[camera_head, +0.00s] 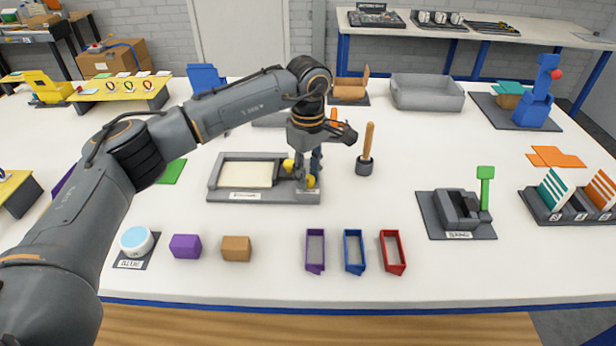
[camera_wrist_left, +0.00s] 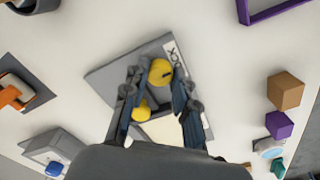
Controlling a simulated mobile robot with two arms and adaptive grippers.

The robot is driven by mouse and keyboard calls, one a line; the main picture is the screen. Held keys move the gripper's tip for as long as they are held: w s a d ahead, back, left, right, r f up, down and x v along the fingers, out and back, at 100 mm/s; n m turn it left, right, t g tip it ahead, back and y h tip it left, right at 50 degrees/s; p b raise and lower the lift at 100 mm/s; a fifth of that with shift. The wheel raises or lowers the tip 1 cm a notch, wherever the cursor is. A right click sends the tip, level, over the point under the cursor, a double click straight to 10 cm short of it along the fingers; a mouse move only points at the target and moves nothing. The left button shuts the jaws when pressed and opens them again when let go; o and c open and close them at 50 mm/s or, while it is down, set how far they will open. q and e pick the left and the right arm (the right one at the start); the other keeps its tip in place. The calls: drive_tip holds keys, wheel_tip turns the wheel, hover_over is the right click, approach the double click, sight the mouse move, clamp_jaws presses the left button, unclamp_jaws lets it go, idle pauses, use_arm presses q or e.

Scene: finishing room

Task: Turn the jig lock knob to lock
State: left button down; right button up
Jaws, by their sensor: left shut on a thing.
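The grey jig (camera_head: 275,197) lies on the white table, with a pale panel (camera_head: 245,174) in its left part. The round yellow jig lock knob (camera_head: 311,182) is at its right front corner; it also shows in the left wrist view (camera_wrist_left: 160,71), beside a label. A second yellow part (camera_head: 288,165) is further back on the jig. My left gripper (camera_head: 305,179) points down over the jig's right end. In the left wrist view its fingers (camera_wrist_left: 157,82) are on either side of the knob, shut on it. The label is too small to read surely. My right gripper is out of view.
A wooden-handled tool (camera_head: 367,145) stands upright in a dark holder just right of the jig. Purple, blue and red open frames (camera_head: 354,252) lie in front. A grey device with a green lever (camera_head: 485,186) is further right. The table between is clear.

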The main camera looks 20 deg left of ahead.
sight(308, 177)
use_arm(q)
drive_tip(key=shift+m, duration=0.3)
drive_tip(key=c, duration=1.1)
unclamp_jaws()
drive_tip(key=shift+o, duration=0.2)
wheel_tip(308, 177, up, 12)
